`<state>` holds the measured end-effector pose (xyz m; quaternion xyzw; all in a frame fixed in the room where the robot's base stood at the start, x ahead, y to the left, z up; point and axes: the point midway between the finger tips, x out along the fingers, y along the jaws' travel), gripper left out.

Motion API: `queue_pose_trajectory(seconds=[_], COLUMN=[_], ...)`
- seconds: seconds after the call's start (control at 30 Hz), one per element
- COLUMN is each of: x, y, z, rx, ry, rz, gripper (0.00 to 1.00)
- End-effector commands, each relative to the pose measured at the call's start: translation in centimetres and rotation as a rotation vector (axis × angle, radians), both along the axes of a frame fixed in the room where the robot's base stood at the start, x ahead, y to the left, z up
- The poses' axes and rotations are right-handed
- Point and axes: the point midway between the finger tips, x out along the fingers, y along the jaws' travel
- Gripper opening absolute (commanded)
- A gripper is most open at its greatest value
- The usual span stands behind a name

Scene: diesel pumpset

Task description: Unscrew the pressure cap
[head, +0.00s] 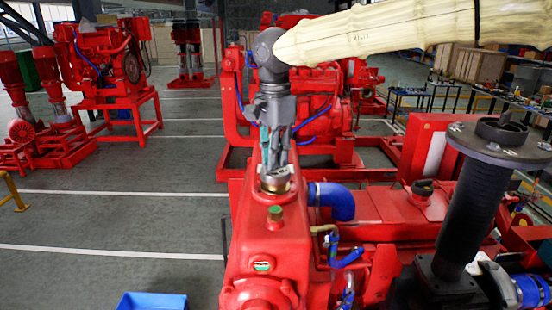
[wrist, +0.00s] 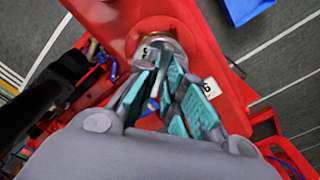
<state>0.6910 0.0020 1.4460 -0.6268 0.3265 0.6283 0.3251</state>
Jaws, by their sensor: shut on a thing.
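The pressure cap (head: 275,184) is a round, silvery metal cap on a brassy neck, on top of the red tank (head: 262,237) at the front end of the pumpset. In the wrist view the cap (wrist: 150,46) shows at the top, past the fingertips, with a small dark mark on its face. My gripper (head: 277,163) points straight down from above. Its grey fingers with teal pads are closed on the cap, and they also show in the wrist view (wrist: 165,62). The fingers partly hide the cap. The cap sits on its neck.
A blue hose (head: 333,199) is close on the right. A tall black flanged pipe (head: 478,195) rises farther right. A blue bin (head: 152,302) lies on the floor, and the left floor is mostly clear.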

Motion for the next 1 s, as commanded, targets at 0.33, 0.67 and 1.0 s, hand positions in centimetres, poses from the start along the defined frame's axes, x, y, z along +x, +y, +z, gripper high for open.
queue_pose_trajectory(seconds=[0.33,0.67,1.0], x=[0.14,0.11,0.05], y=[0.01,0.03,0.06], z=[0.33,0.3,0.11], rx=[0.006,0.002,0.004], ry=[-0.005,-0.005,-0.001], rz=[0.349,0.524,0.597], gripper=[0.0,0.0,0.0])
